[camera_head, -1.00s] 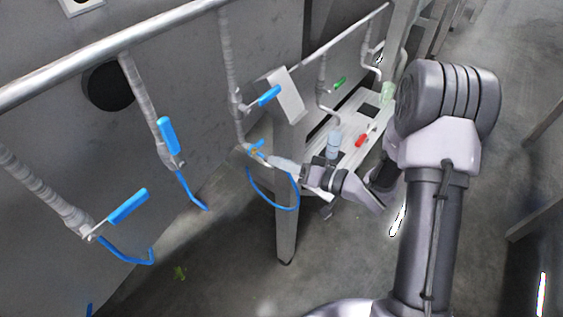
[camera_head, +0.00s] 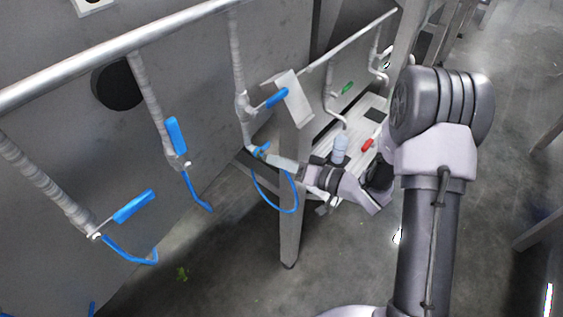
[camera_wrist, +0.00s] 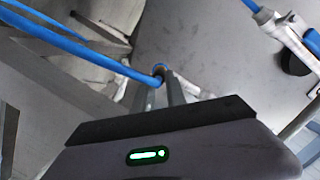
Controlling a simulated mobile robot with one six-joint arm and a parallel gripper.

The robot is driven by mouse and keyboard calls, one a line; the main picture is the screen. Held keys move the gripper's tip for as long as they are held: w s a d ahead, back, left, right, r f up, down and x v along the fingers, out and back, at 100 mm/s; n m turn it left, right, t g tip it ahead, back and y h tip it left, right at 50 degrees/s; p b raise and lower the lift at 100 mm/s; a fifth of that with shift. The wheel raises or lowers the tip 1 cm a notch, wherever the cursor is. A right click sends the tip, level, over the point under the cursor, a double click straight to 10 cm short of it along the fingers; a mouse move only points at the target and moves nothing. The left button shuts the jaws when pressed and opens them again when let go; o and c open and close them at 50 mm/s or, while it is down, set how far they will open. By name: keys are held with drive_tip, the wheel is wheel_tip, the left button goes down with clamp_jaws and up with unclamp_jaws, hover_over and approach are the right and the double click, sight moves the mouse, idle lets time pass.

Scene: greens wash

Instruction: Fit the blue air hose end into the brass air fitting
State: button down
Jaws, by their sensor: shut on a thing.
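The blue air hose (camera_head: 274,205) hangs in a loop below my gripper (camera_head: 267,157). In the wrist view the hose (camera_wrist: 85,52) runs in from the upper left to the fingertips. My gripper (camera_wrist: 163,88) is shut on the hose near its end (camera_wrist: 158,76). A small brownish-gold spot at the fingertips appears to be the brass air fitting (camera_wrist: 160,66). It lies right by the hose end, below the third downpipe in the head view. The fingers and hose partly hide it, so I cannot tell whether the end is inside it.
Grey downpipes with blue handles (camera_head: 134,206) and blue hoses stand along the metal wall at left. A bench behind holds a pale bottle (camera_head: 340,149) and a red item (camera_head: 367,145).

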drive_tip(key=c, duration=1.5)
unclamp_jaws()
drive_tip(key=shift+o, duration=1.1)
drive_tip(key=shift+w+a, duration=0.15)
